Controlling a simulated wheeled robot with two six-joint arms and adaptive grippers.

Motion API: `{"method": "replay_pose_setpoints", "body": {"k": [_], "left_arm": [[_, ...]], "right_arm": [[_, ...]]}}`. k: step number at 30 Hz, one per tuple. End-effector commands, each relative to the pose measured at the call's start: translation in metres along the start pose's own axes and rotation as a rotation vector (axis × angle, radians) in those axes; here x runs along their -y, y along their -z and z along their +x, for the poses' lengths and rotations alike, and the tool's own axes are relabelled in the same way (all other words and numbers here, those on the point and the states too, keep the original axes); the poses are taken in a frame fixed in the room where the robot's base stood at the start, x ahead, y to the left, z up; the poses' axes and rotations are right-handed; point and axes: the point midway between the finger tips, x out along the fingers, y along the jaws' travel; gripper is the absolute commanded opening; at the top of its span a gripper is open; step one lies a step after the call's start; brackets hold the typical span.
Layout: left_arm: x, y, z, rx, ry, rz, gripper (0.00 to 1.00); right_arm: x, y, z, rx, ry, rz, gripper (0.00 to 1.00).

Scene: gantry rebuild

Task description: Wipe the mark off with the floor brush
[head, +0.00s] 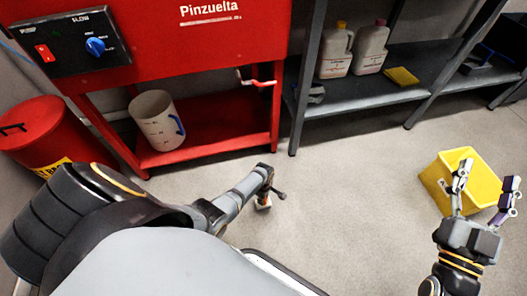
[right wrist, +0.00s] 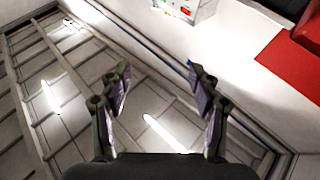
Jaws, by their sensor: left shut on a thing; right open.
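My left gripper (head: 268,181) reaches down over the grey floor in the middle of the head view. It is shut on a small pale-ended object (head: 263,203), probably the floor brush; the fingers hide most of it. I cannot tell whether it touches the floor. I see no clear mark on the visible floor; my arm and body cover part of it. My right gripper (head: 486,188) is raised at the right, open and empty, in front of the yellow bin. Its spread fingers also show in the right wrist view (right wrist: 160,95), with nothing between them.
A red machine stand (head: 205,142) holds a white bucket (head: 157,120) on its lower shelf. A red drum (head: 32,128) stands at the left. Grey shelving (head: 372,92) carries jugs and a yellow sponge (head: 401,76). The yellow bin (head: 437,178) stands at right. Open floor lies between.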

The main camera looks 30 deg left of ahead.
Motion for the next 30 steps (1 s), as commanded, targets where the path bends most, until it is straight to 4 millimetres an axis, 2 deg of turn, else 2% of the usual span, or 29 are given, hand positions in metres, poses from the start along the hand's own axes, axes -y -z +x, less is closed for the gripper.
{"method": "replay_pose_setpoints", "body": {"k": [6,14,30], "left_arm": [[0.000,0.001,-0.003,0.000,-0.001,0.001,0.00],[0.000,0.002,-0.005,0.000,-0.001,0.001,0.00],[0.001,0.003,-0.010,0.000,-0.001,0.003,0.00]], "right_arm": [[0.000,-0.025,-0.006,0.094,-0.002,0.007,0.62],[0.000,-0.042,-0.010,0.177,-0.001,0.013,0.62],[0.001,-0.090,-0.032,0.384,-0.002,0.027,0.62]]}}
